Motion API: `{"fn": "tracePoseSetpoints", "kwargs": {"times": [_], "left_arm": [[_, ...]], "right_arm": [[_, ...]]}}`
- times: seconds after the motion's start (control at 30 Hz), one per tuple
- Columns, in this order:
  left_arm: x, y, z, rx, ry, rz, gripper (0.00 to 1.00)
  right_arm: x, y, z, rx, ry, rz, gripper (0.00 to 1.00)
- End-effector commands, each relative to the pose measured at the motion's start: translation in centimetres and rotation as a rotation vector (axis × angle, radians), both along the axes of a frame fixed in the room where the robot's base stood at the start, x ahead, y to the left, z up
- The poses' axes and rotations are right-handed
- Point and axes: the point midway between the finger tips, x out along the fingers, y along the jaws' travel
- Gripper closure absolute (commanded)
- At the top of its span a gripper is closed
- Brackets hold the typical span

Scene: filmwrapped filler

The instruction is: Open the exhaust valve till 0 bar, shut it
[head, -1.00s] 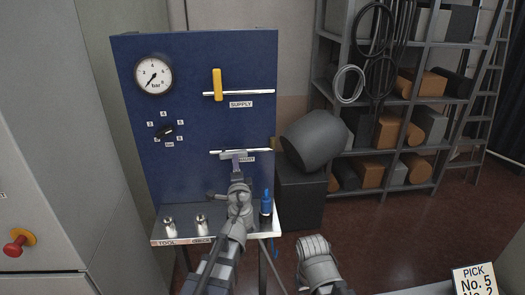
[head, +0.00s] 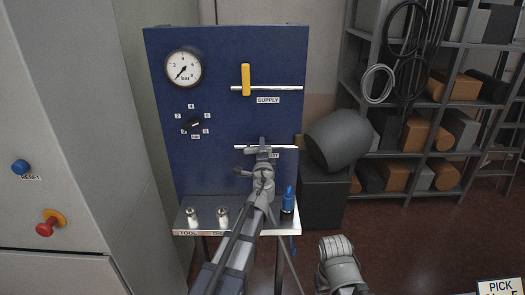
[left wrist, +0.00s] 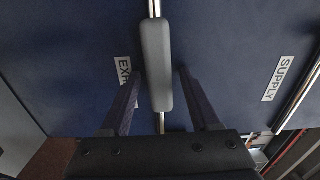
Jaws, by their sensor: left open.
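The exhaust valve's grey handle (left wrist: 156,65) lies along its pipe (left wrist: 155,8) in the left wrist view, beside a partly hidden label (left wrist: 124,70). My left gripper (left wrist: 160,98) is open, with one finger on each side of the handle's lower part; I see gaps on both sides. In the head view my left gripper (head: 262,150) is in front of the exhaust pipe (head: 285,147) and hides most of the handle. The round pressure gauge (head: 183,68) has its needle at the lower left, near the zero end. My right gripper's fingers do not show.
The yellow supply handle (head: 246,80) stands crosswise to its pipe above. A black selector knob (head: 194,125) is at the left of the blue panel (head: 220,170). A small shelf (head: 245,228) below holds two metal pieces and a blue bottle-like item (head: 288,202). A grey drum (head: 340,140) stands at right.

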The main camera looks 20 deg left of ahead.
Motion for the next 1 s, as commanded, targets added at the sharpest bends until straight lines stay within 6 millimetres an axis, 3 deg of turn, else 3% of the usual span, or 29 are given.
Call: {"fn": "tracePoseSetpoints", "kwargs": {"times": [0.17,0.73,1.0], "left_arm": [[-0.06,0.0,0.0,0.0,0.0,0.0,0.38],[-0.07,-0.01,0.0,0.0,0.0,0.0,1.0],[-0.08,-0.01,-0.01,-0.001,0.0,0.0,1.0]], "right_arm": [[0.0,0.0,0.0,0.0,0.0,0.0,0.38],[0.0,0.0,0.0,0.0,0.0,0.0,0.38],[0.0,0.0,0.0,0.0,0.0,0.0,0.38]]}}
